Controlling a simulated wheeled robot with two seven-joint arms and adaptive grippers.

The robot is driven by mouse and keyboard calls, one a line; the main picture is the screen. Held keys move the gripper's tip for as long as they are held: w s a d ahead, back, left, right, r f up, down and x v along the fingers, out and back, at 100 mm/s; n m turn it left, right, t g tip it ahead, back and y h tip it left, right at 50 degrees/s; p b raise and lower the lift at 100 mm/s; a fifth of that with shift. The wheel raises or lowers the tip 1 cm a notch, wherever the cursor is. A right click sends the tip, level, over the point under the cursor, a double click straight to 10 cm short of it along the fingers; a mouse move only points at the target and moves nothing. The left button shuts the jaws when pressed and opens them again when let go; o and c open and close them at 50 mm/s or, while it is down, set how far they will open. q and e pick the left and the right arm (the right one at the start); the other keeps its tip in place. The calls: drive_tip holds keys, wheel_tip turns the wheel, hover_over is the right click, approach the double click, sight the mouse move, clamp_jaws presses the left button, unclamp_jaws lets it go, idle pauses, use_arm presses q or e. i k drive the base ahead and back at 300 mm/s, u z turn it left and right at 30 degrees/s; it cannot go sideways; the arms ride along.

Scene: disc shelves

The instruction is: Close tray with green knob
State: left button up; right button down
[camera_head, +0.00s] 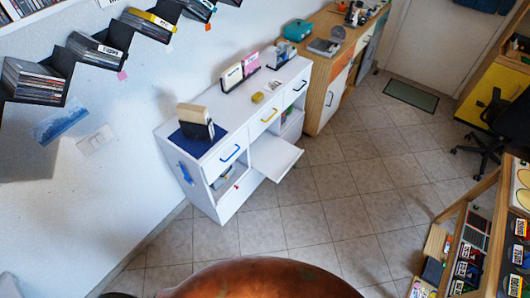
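I cannot make out a tray with a green knob in the camera_head view. A white cabinet (224,152) stands against the left wall, with a blue handle (230,153), a yellow handle (269,115) and a dark handle (299,86) whose colour is hard to tell. A white panel (277,159) sticks out from its front, below the drawers. Neither of my grippers is in view.
Wall racks (37,82) with discs step up the left wall. A wooden cabinet (331,84) stands beyond the white one. A wooden shelf (495,226) with cases is at right, below an office chair (493,130). The tiled floor (350,190) between is clear.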

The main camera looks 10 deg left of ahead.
sight(273, 157)
drive_tip(key=u, duration=0.45)
drive_tip(key=i, duration=1.1)
drive_tip(key=z, duration=0.2)
